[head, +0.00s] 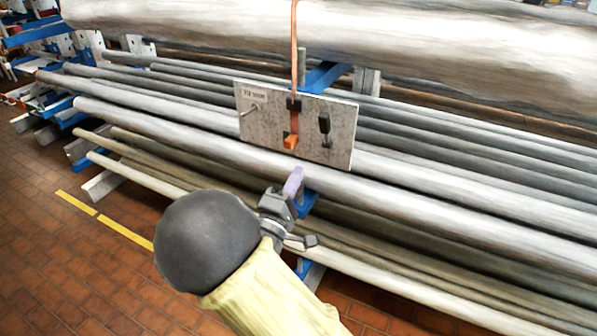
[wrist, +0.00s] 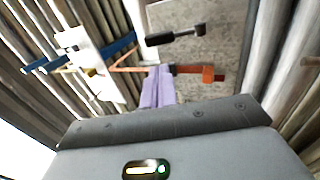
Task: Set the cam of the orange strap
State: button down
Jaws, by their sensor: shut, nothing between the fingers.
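The orange strap (head: 295,45) hangs down from the large upper log onto a grey panel (head: 345,134). On the panel it passes a black buckle (head: 294,104) and ends at an orange cam tab (head: 290,141). The wrist view also shows the cam tab (wrist: 213,75) and the strap (wrist: 128,69) running sideways. My gripper (head: 296,174) has lavender fingers, closed together and empty, just below the panel in the head view. In the wrist view its fingers (wrist: 158,75) cover part of the strap line beside the cam. I cannot tell whether they touch anything.
A black lever (head: 324,122) sits right of the strap on the panel and shows in the wrist view (wrist: 175,35). A small metal peg (head: 252,108) is at the panel's left. Long pipes (head: 180,124) lie on blue rack arms around the panel. Tiled floor (head: 70,245) is open at lower left.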

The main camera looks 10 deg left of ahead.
aim_at(322, 127)
jog(key=p+x, duration=0.3)
jog(key=x, duration=0.9)
jog(key=shift+d, duration=0.1)
